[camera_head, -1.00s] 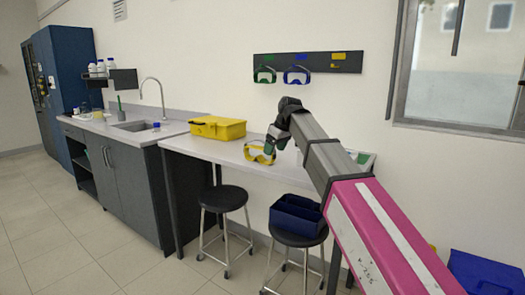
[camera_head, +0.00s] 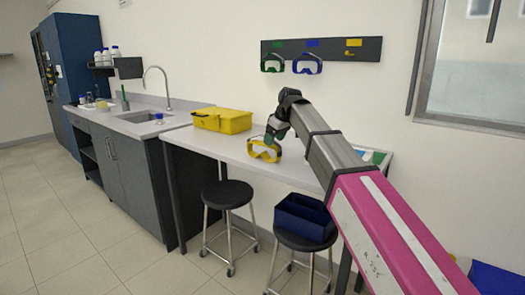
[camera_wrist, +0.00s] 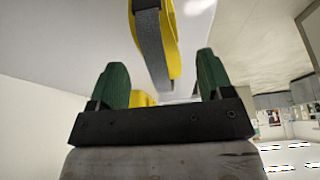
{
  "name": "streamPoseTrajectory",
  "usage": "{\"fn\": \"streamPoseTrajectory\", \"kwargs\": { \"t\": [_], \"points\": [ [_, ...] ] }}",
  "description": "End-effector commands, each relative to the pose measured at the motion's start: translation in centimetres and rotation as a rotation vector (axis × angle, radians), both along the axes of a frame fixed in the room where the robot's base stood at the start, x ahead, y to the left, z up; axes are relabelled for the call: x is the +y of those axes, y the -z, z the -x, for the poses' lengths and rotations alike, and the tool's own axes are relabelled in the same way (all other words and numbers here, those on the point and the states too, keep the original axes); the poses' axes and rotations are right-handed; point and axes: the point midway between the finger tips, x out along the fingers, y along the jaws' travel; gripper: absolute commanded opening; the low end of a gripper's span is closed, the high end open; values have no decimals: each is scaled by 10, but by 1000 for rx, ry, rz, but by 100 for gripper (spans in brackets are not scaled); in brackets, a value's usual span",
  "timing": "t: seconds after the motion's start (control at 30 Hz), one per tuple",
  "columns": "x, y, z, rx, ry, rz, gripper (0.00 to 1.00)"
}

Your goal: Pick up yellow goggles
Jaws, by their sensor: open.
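The yellow goggles (camera_head: 264,151) rest on the white bench near its front edge in the head view. My gripper (camera_head: 274,137) is just above and behind them, pointing down. In the wrist view the goggles' yellow frame and grey strap (camera_wrist: 155,45) show beyond the two green fingertips (camera_wrist: 157,75), roughly in line with the gap between them. The fingers are apart with nothing held. Whether the fingers touch the goggles cannot be told.
The white bench (camera_head: 200,140) also bears a yellow box (camera_head: 222,120) to the left. Green goggles (camera_head: 272,63) and blue goggles (camera_head: 307,64) hang on a dark wall rack (camera_head: 340,47). A blue bin (camera_head: 303,217) sits on a stool below the bench; another black stool (camera_head: 228,194) stands left.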

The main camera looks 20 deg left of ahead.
Motion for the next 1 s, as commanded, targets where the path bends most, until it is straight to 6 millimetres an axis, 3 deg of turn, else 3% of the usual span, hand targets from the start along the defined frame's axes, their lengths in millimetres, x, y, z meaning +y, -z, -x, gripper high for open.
{"fn": "streamPoseTrajectory", "kwargs": {
  "t": [0.17,0.5,0.73,0.9,1.0],
  "points": [
    [3,10,-1,0,0,1,73],
    [17,49,-6,0,0,0,73],
    [17,50,-6,0,0,0,73],
    [17,50,-6,0,0,0,19],
    [17,50,-6,0,0,0,20]
  ]
}}
